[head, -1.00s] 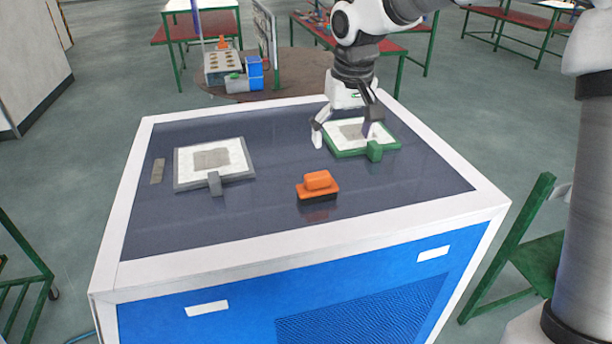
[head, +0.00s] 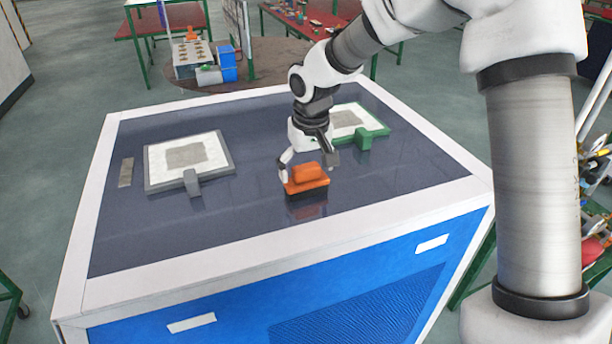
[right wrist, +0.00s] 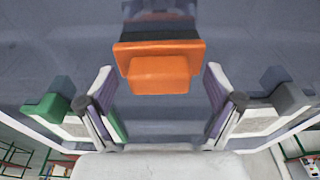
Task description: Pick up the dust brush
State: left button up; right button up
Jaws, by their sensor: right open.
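The dust brush (head: 306,181) has an orange handle and body with a dark lower edge. It lies on the dark top of the blue cabinet, near the front middle. My right gripper (head: 309,166) is open at the brush, with a finger on either side of its far part in the head view. In the right wrist view the brush (right wrist: 158,68) sits ahead of and between the open fingers (right wrist: 160,88), with gaps on both sides. I cannot tell whether any finger touches it. My left gripper is not in view.
A grey-framed filter panel (head: 190,186) lies left on the cabinet top, with a small grey strip (head: 126,173) beside it. A green-framed panel (head: 374,132) lies behind my right gripper. The cabinet's white rim (head: 190,267) borders the top. The front left surface is clear.

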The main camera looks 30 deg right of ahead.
aim_at(305, 165)
jog(key=shift+w+f, duration=0.1)
jog(key=shift+f, duration=0.05)
jog(key=c, duration=1.3)
jog(key=shift+r+b, duration=0.4)
jog(key=shift+r, duration=0.15)
notch_tip(305, 165, up, 2)
jog(key=shift+r+b, duration=0.15)
jog(key=shift+b, duration=0.4)
jog(key=s+a+p, duration=0.1)
jog(key=s+p, duration=0.1)
jog(key=s, duration=0.3)
jog(key=s+a+r+p, duration=0.1)
jog(key=s+p, duration=0.2)
jog(key=s, duration=0.2)
jog(key=s+a+p, duration=0.1)
jog(key=s+p, duration=0.1)
jog(key=s, duration=0.3)
jog(key=shift+s+a+r+p, duration=0.3)
jog(key=shift+s+a+p, duration=0.05)
jog(key=shift+a, duration=0.05)
